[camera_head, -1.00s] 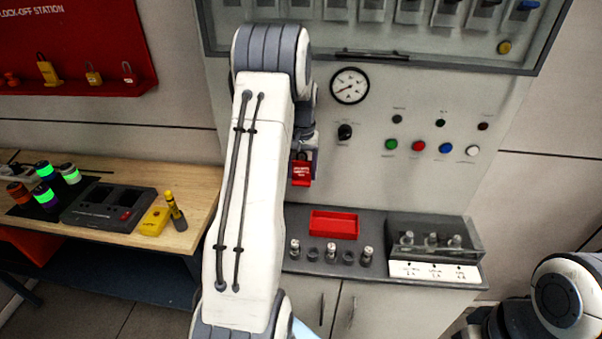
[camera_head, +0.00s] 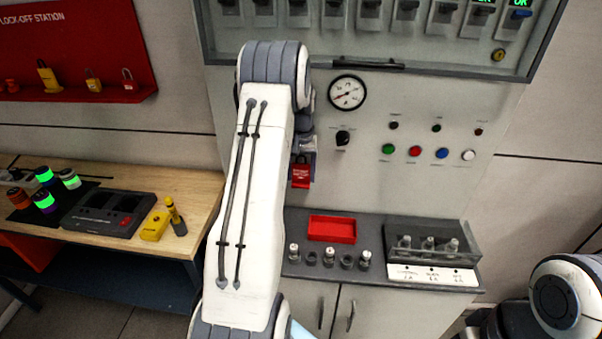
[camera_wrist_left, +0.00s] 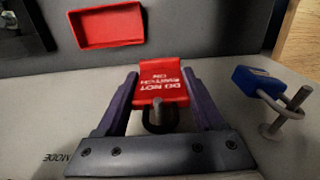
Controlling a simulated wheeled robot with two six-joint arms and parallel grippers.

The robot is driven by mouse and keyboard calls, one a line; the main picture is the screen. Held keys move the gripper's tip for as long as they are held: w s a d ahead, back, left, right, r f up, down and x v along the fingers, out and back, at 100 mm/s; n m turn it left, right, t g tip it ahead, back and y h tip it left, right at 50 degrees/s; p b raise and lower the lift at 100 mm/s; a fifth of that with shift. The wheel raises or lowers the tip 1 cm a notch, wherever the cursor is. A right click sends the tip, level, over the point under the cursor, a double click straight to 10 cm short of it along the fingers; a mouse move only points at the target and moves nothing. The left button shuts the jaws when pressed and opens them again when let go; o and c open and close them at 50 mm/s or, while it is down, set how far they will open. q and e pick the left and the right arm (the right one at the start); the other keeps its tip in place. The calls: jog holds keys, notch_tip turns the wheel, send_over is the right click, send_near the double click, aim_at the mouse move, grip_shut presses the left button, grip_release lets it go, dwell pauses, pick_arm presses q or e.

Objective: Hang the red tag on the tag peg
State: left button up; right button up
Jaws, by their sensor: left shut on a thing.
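The red tag (camera_head: 301,174), with white lettering, hangs below my left gripper (camera_head: 303,150), close to the grey panel. In the left wrist view the tag (camera_wrist_left: 160,85) is between the two fingers of my left gripper (camera_wrist_left: 160,92), which is shut on it. A grey metal peg (camera_wrist_left: 158,108) shows at the tag's edge, with a dark loop beside or around it; I cannot tell whether the loop is over the peg. The arm hides part of the panel in the head view. My right gripper cannot be made out; only part of that arm shows at the lower right.
A blue padlock (camera_wrist_left: 257,82) hangs on another peg close beside the right finger. A red tray (camera_head: 332,229) lies on the dark shelf below, near a clear-covered box (camera_head: 432,239). A gauge (camera_head: 347,92), knob and coloured buttons are right of the gripper. A workbench (camera_head: 185,185) stands left.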

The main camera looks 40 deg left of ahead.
pick_arm(q)
jog(key=shift+w+a, duration=0.1)
jog(key=shift+w, duration=0.05)
jog(key=o, duration=1.4)
